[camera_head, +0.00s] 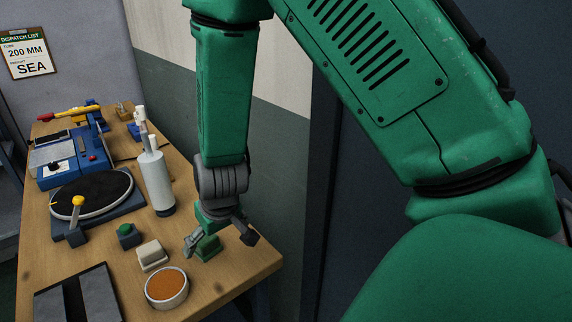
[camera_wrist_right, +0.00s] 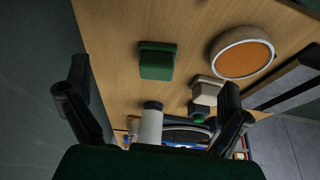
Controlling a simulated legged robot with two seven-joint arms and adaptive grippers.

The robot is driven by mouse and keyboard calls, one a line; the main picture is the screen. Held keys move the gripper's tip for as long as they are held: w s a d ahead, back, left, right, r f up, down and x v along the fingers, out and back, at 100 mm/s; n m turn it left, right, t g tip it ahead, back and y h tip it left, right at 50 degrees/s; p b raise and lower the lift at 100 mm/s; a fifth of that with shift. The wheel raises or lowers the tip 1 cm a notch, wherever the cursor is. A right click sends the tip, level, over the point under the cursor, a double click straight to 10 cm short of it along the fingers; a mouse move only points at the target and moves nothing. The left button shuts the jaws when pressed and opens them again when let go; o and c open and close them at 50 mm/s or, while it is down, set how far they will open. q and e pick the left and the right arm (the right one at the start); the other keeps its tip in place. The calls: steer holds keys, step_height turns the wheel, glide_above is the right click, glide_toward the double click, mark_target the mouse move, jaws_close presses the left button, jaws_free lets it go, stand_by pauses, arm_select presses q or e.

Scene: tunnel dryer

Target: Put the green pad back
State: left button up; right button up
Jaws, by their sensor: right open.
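The green pad (camera_head: 208,248) is a small block with a wider top, standing on the wooden table near its right edge. It also shows in the right wrist view (camera_wrist_right: 157,61), at the top middle, apart from both fingers. My right gripper (camera_head: 221,241) is open and points down at the pad, its fingers spread to either side in the head view. One finger partly overlaps the pad in the head view; I see no grip on it. My left gripper is not in view.
Close to the pad are a cream block (camera_head: 152,255), a round dish with an orange-brown fill (camera_head: 166,288) and a dark block with a green top (camera_head: 127,235). A white bottle (camera_head: 156,180), a black turntable (camera_head: 92,194) and a dark tray (camera_head: 78,296) stand farther left.

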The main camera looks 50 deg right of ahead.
steer(key=s+a+f+n+g, duration=0.1)
steer(key=s+f, duration=0.8)
steer(key=s, duration=0.3)
steer(key=s+a+f+n+g+y, duration=0.1)
steer(key=s+f+n+g, duration=0.1)
steer(key=s+f, duration=0.8)
steer(key=shift+s+a+f, duration=0.2)
steer(key=shift+s+a, duration=0.1)
steer(key=shift+s, duration=0.65)
step_height(320, 180, down, 7)
steer(key=b, duration=0.6)
steer(key=shift+w+r+b, duration=0.15)
steer(key=shift+b, duration=0.2)
